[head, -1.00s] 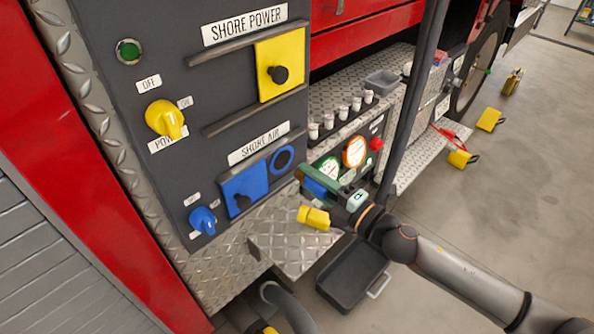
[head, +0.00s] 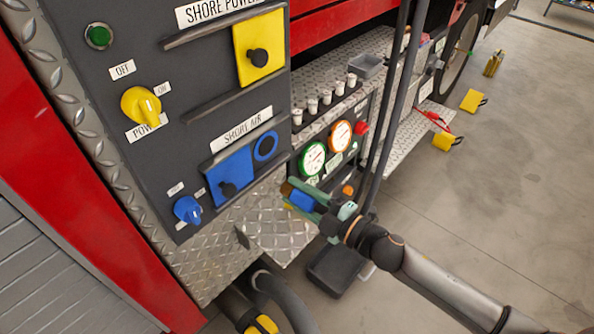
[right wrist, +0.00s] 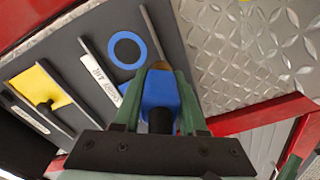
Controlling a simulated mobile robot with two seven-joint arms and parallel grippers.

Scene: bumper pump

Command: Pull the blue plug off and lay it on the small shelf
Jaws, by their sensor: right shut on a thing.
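The blue plug (head: 301,199) is between the fingers of my right gripper (head: 305,198), which is shut on it. In the right wrist view the plug (right wrist: 160,92) is blue with a brownish tip and a dark lower end. It is apart from the blue ring (head: 265,146) on the dark panel, which also shows in the right wrist view (right wrist: 127,50). The small shelf (head: 270,226) is a diamond-plate ledge below the panel. In the head view the plug appears at its right edge; I cannot tell its height above it. My left gripper is not in view.
The panel carries a blue cover (head: 230,177), a blue knob (head: 187,210), a yellow cover (head: 258,50) and a yellow knob (head: 140,106). Two round gauges (head: 313,158) are behind the gripper. A dark upright pole (head: 388,130) stands close to the arm. The shelf top looks bare.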

